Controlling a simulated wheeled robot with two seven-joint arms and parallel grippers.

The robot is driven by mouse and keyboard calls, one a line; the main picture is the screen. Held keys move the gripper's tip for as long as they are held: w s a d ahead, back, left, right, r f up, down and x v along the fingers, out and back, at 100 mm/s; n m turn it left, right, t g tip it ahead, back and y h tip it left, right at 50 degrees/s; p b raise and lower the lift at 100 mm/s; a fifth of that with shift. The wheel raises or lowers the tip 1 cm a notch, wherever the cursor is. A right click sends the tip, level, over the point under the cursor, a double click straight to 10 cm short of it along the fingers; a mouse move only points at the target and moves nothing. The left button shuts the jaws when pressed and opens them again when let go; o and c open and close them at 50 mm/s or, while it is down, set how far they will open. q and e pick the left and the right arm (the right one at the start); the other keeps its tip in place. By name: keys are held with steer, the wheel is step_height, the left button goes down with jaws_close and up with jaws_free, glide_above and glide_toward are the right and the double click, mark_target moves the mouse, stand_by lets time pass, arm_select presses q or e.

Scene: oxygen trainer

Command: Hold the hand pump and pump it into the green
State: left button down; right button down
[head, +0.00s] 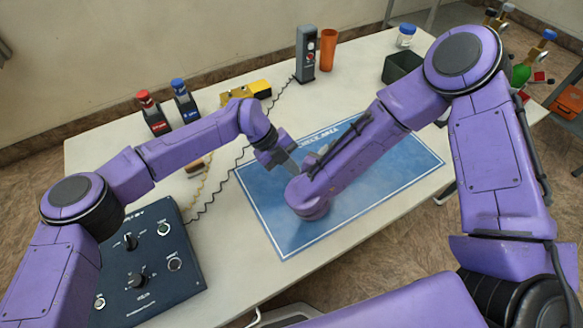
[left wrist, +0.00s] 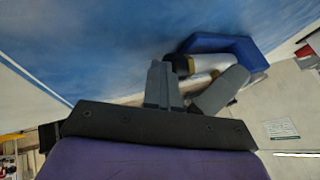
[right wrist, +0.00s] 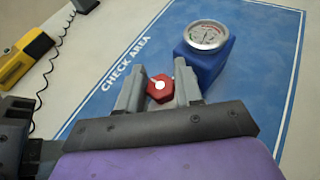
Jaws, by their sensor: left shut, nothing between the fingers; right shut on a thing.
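The hand pump appears to be the blue block with a round dial gauge (right wrist: 207,36) on the blue check mat (right wrist: 270,60) in the right wrist view. The dial is too small to read. My right gripper (right wrist: 159,92) is shut on a red hexagonal knob (right wrist: 161,89) with a white centre, beside the block. Whether the knob joins the block is hidden. My left gripper (head: 287,165) is shut and empty over the mat. In the left wrist view its fingers (left wrist: 163,85) are close to a pale cylinder (left wrist: 208,62) by the blue block (left wrist: 228,44). The head view hides the pump behind my right arm.
A dark control box (head: 150,265) with knobs lies at the front left. Red-topped (head: 153,116) and blue-topped (head: 186,101) units stand behind, with a yellow device (head: 248,91). A grey meter (head: 305,54), orange cup (head: 328,50) and dark bin (head: 400,67) are at the back.

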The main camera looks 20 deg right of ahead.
arm_select(q)
steer(key=a, duration=0.4)
steer(key=shift+a+r, duration=0.2)
steer(key=shift+r, duration=0.15)
steer(key=v, duration=0.9)
steer(key=shift+r, duration=0.1)
stand_by(0.4)
steer(key=a, duration=0.4)
steer(key=shift+s, duration=0.3)
steer(key=shift+d, duration=0.1)
